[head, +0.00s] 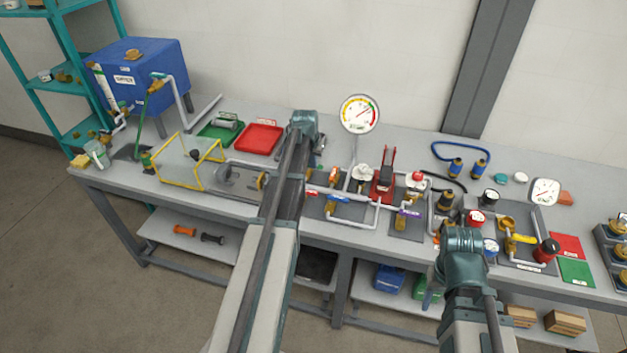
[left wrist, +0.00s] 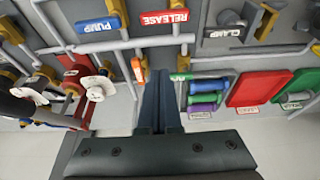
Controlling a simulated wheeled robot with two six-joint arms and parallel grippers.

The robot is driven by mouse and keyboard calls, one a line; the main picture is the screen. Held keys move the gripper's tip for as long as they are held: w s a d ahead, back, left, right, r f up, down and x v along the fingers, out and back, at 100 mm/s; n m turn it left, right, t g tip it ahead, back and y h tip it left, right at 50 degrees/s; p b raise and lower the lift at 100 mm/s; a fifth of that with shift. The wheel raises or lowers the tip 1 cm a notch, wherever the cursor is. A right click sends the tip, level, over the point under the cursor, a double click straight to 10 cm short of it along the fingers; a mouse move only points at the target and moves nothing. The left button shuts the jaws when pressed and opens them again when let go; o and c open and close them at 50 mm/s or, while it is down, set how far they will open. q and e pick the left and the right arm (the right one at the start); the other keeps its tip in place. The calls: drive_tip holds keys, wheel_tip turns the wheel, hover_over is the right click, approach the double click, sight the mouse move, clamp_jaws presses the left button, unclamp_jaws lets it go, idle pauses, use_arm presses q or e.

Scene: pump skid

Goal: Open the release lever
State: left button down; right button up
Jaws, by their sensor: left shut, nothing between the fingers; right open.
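The release lever, a red handle labelled RELEASE (left wrist: 165,22), shows in the left wrist view at the top, lying along a grey pipe. In the head view a small red part of it (head: 312,193) shows at the edge of my left arm; the rest is hidden. My left gripper (left wrist: 163,78) is shut and empty; its fingertips are apart from the lever in the left wrist picture. My right gripper (head: 463,238) is over the right part of the bench; its fingers are mostly hidden by its own wrist.
The blue PUMP handle (left wrist: 101,24) is beside the release lever, and a CLAMP label (left wrist: 228,33) is at its other side. A round gauge (head: 360,113) stands behind. A red tray (head: 258,138) and a yellow-framed box (head: 188,163) lie left of my left arm.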

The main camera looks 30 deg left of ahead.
sight(307, 193)
use_arm(q)
drive_tip(key=b+x, duration=1)
drive_tip(key=shift+w+f, duration=0.1)
drive_tip(key=shift+f, duration=0.25)
drive_tip(key=s, duration=0.2)
drive_tip(key=s+d, duration=0.1)
drive_tip(key=shift+s+r+p, duration=0.1)
drive_tip(key=shift+r+p, duration=0.25)
drive_tip(key=shift+s+d+r, duration=0.1)
drive_tip(key=shift+s, duration=0.4)
drive_tip(key=shift+w, duration=0.1)
